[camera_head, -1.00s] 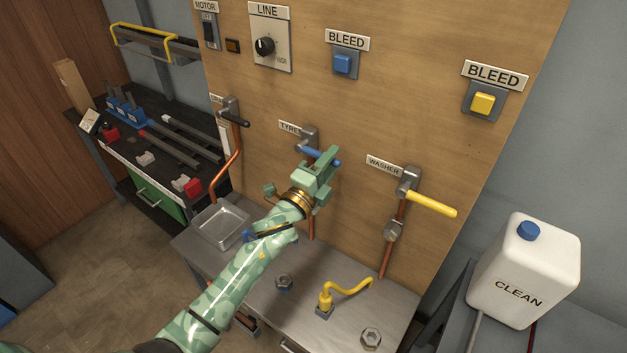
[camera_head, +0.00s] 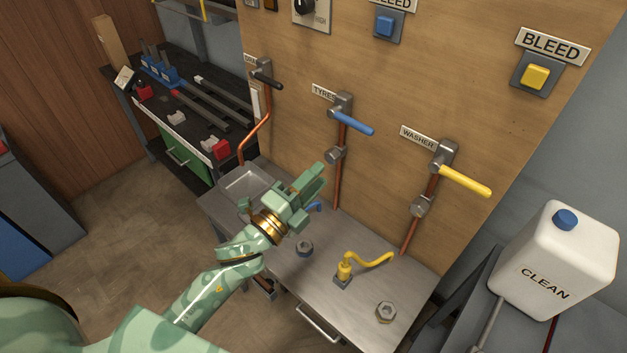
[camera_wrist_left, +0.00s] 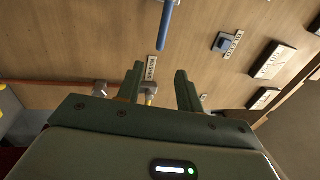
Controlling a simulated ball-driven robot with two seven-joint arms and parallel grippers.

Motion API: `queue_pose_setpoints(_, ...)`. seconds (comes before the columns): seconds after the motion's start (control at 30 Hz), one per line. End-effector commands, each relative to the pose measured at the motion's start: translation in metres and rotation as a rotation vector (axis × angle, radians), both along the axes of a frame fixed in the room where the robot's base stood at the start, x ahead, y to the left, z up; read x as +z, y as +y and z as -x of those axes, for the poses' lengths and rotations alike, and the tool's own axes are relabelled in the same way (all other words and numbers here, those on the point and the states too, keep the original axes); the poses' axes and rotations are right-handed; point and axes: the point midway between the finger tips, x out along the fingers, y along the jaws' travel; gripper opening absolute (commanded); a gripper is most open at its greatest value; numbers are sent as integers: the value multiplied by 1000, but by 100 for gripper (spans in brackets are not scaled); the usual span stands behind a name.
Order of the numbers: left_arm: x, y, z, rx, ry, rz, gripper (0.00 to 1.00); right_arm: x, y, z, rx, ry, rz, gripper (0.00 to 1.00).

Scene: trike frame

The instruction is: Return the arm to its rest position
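My left arm comes in from the lower left in the head view. Its green gripper (camera_head: 308,187) is in the air above the metal bench, in front of the wooden panel. In the left wrist view the two fingers (camera_wrist_left: 160,88) stand apart with nothing held between them. The blue tyre lever (camera_head: 350,122) is on the panel above and to the right of the gripper, apart from it. It also shows in the left wrist view (camera_wrist_left: 167,25), beyond the fingers. My right gripper is in neither view.
The yellow washer lever (camera_head: 465,180) sticks out from the panel at right. The bench (camera_head: 300,290) carries a metal tray (camera_head: 243,183), nuts and a yellow hose fitting (camera_head: 345,268). A white CLEAN jug (camera_head: 555,260) stands at right. Open floor lies at left.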

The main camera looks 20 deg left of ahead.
Motion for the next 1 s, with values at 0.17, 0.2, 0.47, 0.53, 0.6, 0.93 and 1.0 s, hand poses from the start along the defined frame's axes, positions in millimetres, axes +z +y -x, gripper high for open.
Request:
queue_pose_setpoints(0.17, 0, 0, 0, 0, 0, 0, 36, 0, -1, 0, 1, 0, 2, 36)
queue_pose_setpoints(0.2, 0, 0, 0, 0, 0, 1, 36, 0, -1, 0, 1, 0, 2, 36)
queue_pose_setpoints(0.47, -13, 20, 6, 117, 148, 79, 36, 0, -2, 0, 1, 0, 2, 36)
queue_pose_setpoints(0.53, -26, 37, 16, 220, 275, 151, 36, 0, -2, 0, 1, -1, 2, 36)
queue_pose_setpoints(0.6, -40, 56, 33, 339, 419, 236, 36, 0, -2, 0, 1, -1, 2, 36)
queue_pose_setpoints(0.93, -81, 110, 126, 763, 850, 460, 36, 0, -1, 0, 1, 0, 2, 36)
queue_pose_setpoints(1.0, -84, 117, 145, 833, 909, 483, 36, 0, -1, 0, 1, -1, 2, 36)
